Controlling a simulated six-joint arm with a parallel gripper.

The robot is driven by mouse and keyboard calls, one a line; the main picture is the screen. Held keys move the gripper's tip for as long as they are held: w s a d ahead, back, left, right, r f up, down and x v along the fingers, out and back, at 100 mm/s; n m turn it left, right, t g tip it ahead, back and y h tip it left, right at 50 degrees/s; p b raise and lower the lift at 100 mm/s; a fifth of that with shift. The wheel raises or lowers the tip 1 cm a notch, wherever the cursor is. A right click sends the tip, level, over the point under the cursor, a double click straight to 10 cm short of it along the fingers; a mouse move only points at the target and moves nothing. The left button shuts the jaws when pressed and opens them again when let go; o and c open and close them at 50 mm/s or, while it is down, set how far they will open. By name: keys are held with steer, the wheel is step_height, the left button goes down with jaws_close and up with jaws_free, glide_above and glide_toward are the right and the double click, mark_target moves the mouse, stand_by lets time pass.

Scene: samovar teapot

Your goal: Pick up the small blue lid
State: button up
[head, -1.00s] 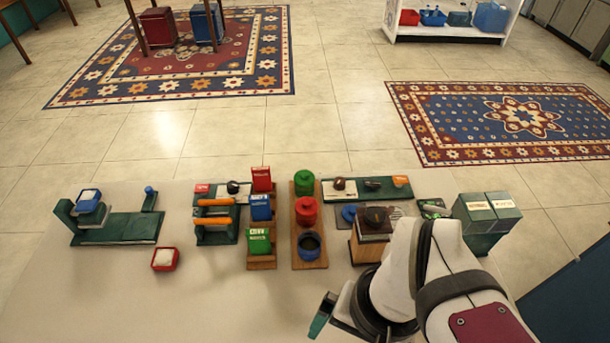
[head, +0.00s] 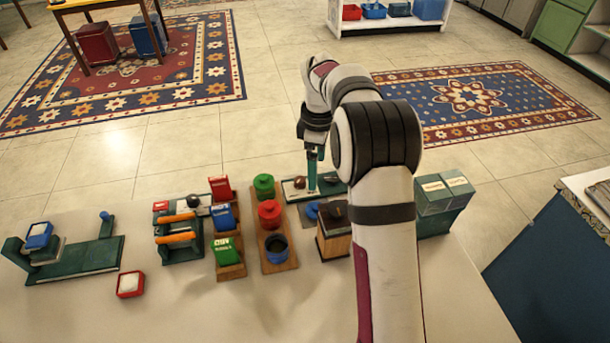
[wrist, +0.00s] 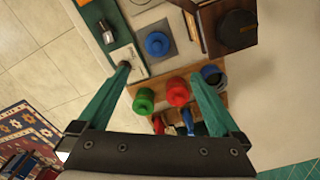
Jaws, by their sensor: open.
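The small blue lid (wrist: 157,43) with a round knob sits on a grey square patch in the wrist view, just beyond my fingertips and roughly centred between them. In the head view the lid (head: 311,210) shows low behind the dark-topped wooden box, close to my gripper. My gripper (wrist: 160,72) is open and empty, its two green fingers spread wide. In the head view my gripper (head: 312,188) points down over the back of the table. An open blue pot (head: 276,248) stands without a lid at the front of a wooden board.
A red-lidded pot (head: 270,214) and a green-lidded pot (head: 264,186) stand on the same board, left of the lid. The wooden box (head: 334,243) with a dark round top is close to its right. Green boxes (head: 440,200) stand at the right.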

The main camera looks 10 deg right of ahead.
mark_target(316, 207)
steer(key=f, duration=1.5)
steer(key=shift+w+d+f, duration=0.15)
steer(key=shift+w+d, duration=0.1)
steer(key=shift+w, duration=0.05)
steer(key=c, duration=1.3)
